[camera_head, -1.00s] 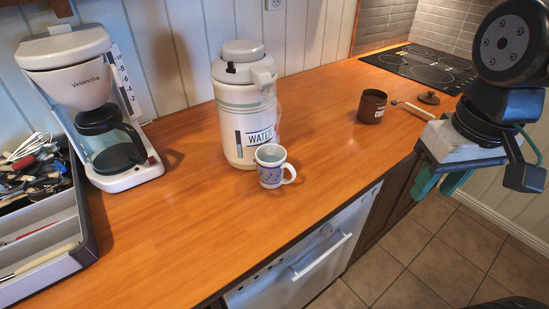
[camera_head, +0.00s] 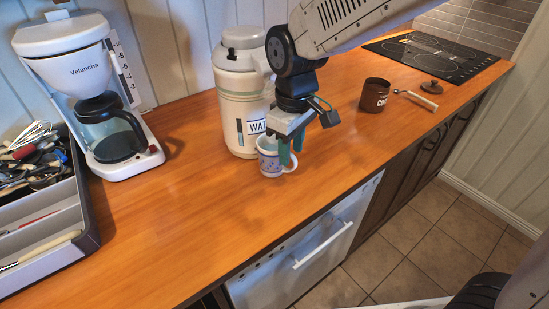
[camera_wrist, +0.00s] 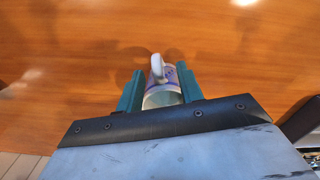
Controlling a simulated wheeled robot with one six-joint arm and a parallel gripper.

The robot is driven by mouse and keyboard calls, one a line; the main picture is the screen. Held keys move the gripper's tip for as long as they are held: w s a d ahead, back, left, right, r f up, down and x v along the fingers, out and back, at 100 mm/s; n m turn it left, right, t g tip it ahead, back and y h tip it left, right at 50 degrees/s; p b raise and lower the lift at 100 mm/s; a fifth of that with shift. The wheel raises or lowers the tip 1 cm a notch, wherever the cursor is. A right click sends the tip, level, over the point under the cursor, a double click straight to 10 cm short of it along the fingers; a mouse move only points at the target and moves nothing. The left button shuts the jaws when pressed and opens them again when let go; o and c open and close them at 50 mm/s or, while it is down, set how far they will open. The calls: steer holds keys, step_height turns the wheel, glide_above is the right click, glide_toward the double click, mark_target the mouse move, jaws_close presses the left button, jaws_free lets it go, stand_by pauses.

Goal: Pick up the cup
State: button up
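The cup (camera_head: 268,164) is white with a blue pattern and stands upright on the wooden counter, in front of the large white water jug. My gripper (camera_head: 291,147) has come over the cup's right side, pointing down, and its green fingers hide part of the cup and its handle. In the wrist view the cup (camera_wrist: 162,98) lies between the two fingers of my gripper (camera_wrist: 159,86), its handle toward the top of the picture. The fingers are apart, one on each side of the cup; a firm contact is not visible.
The water jug (camera_head: 240,105) stands close behind the cup. A coffee maker (camera_head: 92,125) and a utensil tray (camera_head: 88,226) are at the left. A brown pot (camera_head: 374,96) and a lid (camera_head: 433,87) lie right. The front counter (camera_head: 190,235) is clear.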

mark_target(295, 158)
steer(key=f, duration=0.5)
steer(key=shift+s+d, duration=0.1)
steer(key=shift+d, duration=0.3)
jaws_close()
steer(key=shift+r, duration=0.1)
